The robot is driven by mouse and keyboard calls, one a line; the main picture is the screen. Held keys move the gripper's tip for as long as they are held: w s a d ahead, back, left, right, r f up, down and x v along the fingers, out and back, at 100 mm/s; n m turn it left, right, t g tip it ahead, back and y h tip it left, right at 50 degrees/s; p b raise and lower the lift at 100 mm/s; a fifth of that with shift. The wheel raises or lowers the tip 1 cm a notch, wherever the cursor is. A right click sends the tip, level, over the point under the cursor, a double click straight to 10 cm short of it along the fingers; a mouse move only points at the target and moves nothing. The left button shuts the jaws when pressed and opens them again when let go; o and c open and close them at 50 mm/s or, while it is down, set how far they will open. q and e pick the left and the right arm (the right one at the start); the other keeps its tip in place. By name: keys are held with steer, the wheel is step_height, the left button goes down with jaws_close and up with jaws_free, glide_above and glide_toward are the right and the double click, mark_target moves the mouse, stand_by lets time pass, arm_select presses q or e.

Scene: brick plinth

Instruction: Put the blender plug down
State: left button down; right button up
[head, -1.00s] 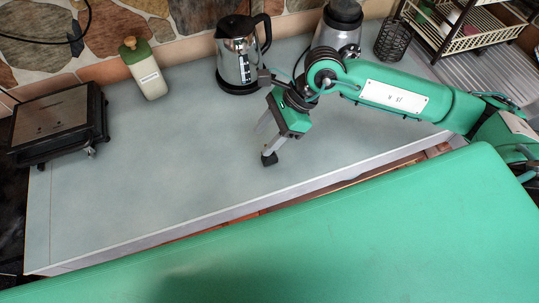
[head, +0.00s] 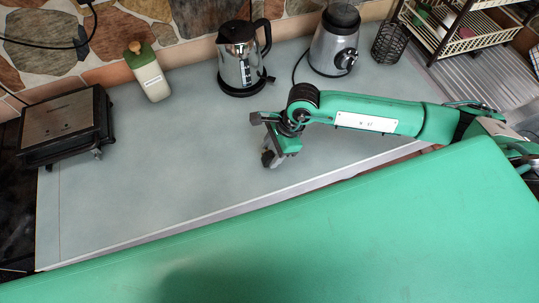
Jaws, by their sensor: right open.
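The blender (head: 333,48) stands upright at the back of the grey counter (head: 190,150), right of the kettle. Its dark cord (head: 294,70) leaves its left side and runs down toward my right arm. I cannot make out the plug; it may be hidden behind my arm or gripper. My right gripper (head: 269,158) is open, pointing down over the middle of the counter near its front edge. I see nothing held at its dark fingertips. My left gripper is not in view.
A steel kettle (head: 240,60) stands at the back, with a pale green-capped bottle (head: 150,75) to its left. A contact grill (head: 62,120) is at the far left. A black wire holder (head: 388,43) and dish rack (head: 450,35) are at right. The counter's left middle is clear.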

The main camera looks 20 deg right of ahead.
mark_target(270, 154)
steer(key=p+x, duration=0.2)
steer(key=x, duration=0.1)
steer(key=shift+w+a+f, duration=0.1)
steer(key=shift+f, duration=0.5)
jaws_close()
steer(key=shift+r, duration=0.1)
